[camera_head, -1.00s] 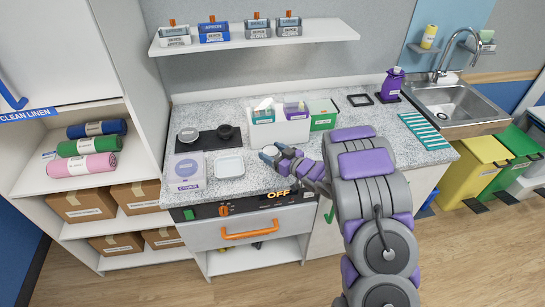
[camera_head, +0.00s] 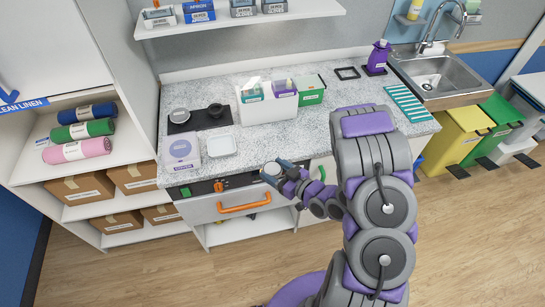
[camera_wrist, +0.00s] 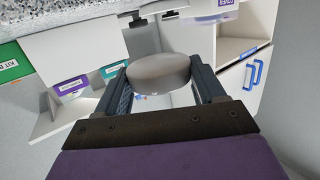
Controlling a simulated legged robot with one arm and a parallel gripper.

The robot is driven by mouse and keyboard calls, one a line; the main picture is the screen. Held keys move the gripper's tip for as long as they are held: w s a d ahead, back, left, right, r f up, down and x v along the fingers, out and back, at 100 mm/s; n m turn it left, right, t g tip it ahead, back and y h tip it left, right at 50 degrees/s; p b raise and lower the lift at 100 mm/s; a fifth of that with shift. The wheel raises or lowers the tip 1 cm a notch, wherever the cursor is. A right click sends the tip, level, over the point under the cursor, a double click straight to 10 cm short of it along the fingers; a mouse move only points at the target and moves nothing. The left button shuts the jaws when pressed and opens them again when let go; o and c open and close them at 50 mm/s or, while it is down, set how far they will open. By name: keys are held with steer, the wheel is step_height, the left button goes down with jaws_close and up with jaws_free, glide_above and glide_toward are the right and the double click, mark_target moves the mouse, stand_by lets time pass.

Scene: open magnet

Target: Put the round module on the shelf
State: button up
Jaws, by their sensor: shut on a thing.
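My gripper (camera_wrist: 163,92) is shut on a grey round module (camera_wrist: 158,72), which sits between its two fingers in the wrist view. In the head view the module (camera_head: 271,169) shows as a small pale disc at the end of my arm. My gripper (camera_head: 280,171) is in front of the counter's front edge, above the orange drawer handle. The white wall shelf (camera_head: 290,20) runs along the top of the head view, with several small boxes on it. A lower white cabinet shelf (camera_head: 35,165) at left holds rolled linen.
The speckled counter (camera_head: 300,135) carries a black plate (camera_head: 199,121) with two round items, a COVER box (camera_head: 181,151), a clear tray (camera_head: 221,145) and a white bin (camera_head: 265,108). An orange drawer handle (camera_head: 244,207) juts out. Sink (camera_head: 440,75) at right.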

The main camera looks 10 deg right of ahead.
steer(key=shift+s+r+p, duration=0.1)
steer(key=shift+s+p, duration=0.3)
steer(key=shift+s, duration=0.1)
